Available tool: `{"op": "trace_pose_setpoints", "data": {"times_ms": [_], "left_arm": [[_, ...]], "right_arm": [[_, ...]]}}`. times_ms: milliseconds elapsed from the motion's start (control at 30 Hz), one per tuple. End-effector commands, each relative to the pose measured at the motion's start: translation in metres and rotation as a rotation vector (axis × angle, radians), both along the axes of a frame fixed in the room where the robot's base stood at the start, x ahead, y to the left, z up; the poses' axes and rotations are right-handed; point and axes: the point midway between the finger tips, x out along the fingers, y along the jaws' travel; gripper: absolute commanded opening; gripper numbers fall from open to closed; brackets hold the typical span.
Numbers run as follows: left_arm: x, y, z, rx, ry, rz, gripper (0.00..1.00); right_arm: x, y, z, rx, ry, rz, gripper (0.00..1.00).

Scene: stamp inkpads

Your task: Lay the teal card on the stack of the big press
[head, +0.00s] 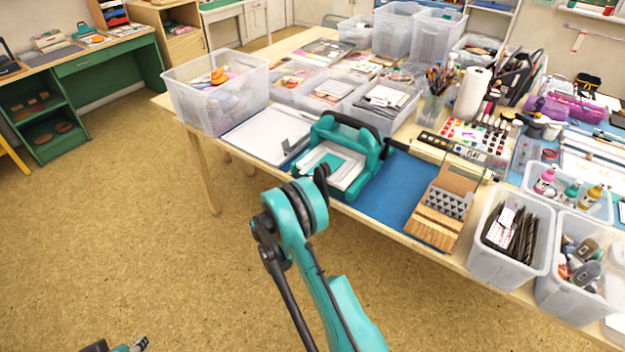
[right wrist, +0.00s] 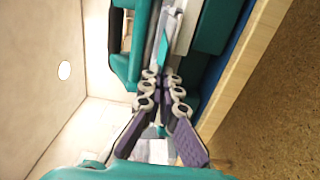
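The big press (head: 350,150) is a teal frame with a dark handle bar and a pale bed, at the front edge of the table in the head view. My right gripper (head: 321,180) is at the near side of its bed. In the right wrist view my right gripper's fingers (right wrist: 161,78) come close together on a narrow teal strip, the teal card (right wrist: 163,48), seen nearly edge-on over the pale bed. Whether the card touches the stack is hard to tell. My left gripper (head: 125,346) is only partly in view at the bottom left, away from the table.
A white board (head: 262,134) lies left of the press. A blue mat (head: 398,185) and a wooden holder (head: 444,207) are to its right. A clear bin (head: 218,90) stands at the back left, and a bin of dark items (head: 513,240) at the front right.

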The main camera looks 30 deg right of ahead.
Motion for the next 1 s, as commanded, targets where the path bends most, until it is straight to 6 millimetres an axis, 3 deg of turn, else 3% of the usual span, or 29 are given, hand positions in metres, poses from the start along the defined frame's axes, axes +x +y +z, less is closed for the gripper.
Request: {"op": "trace_pose_setpoints", "data": {"times_ms": [400,433,533,1000], "left_arm": [[0.0,0.0,0.0,0.0,0.0,0.0,0.4],[0.0,0.0,0.0,0.0,0.0,0.0,0.4],[0.0,0.0,0.0,0.0,0.0,0.0,0.4],[0.0,0.0,0.0,0.0,0.0,0.0,0.4]], "right_arm": [[0.0,0.0,-0.0025,0.0,0.0,0.0,0.0],[0.0,0.0,-0.0025,0.0,0.0,0.0,0.03],[0.0,0.0,-0.0025,0.0,0.0,0.0,0.29],[-0.0009,0.0031,-0.0024,0.0,0.0,0.001,0.29]]}}
